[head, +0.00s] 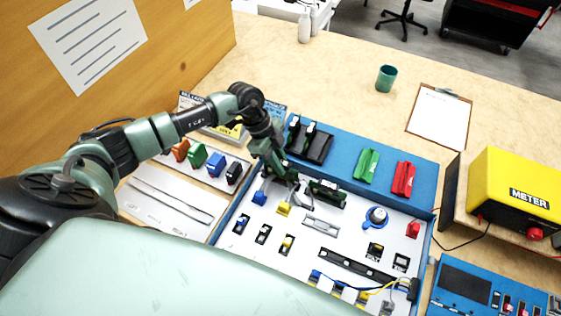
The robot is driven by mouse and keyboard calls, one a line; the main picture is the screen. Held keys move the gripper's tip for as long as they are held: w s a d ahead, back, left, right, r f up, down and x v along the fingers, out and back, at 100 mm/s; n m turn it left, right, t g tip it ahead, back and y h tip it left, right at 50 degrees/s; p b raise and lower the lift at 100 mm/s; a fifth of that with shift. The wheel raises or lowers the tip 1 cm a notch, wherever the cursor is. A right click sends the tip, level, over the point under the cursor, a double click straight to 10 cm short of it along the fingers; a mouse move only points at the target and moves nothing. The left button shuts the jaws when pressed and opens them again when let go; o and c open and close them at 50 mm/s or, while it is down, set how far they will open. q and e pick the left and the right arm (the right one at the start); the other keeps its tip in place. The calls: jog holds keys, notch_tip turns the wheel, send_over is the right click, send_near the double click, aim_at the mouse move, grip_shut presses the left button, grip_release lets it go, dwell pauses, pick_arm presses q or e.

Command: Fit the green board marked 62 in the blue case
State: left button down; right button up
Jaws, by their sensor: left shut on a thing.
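The blue case (423,262) lies open on the bench, with a white panel inside and a blue back strip. My left gripper (290,180) reaches over the back left of the panel and is shut on a dark green board (327,193). The board is at the gripper's right side, low over the panel; whether it touches the panel or sits in a socket I cannot tell. Its number is too small to read. Two more boards stand in a black rack (318,149) on the blue strip. My right gripper is out of view.
Green (368,164) and red (403,179) parts lie on the blue strip. A round dial (376,217) and small modules sit on the panel. A tray with coloured parts (196,157) is at left. A yellow meter (515,190) stands at right. A cup (386,78) and clipboard (439,117) are behind.

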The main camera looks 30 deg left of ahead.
pick_arm(q)
jog(key=shift+f, duration=0.6)
jog(key=shift+f+b, duration=0.4)
dwell(0.4)
jog(key=c, duration=1.3)
grip_release()
jog(key=o, duration=0.3)
jog(key=shift+o, duration=0.2)
jog(key=shift+r, duration=0.1)
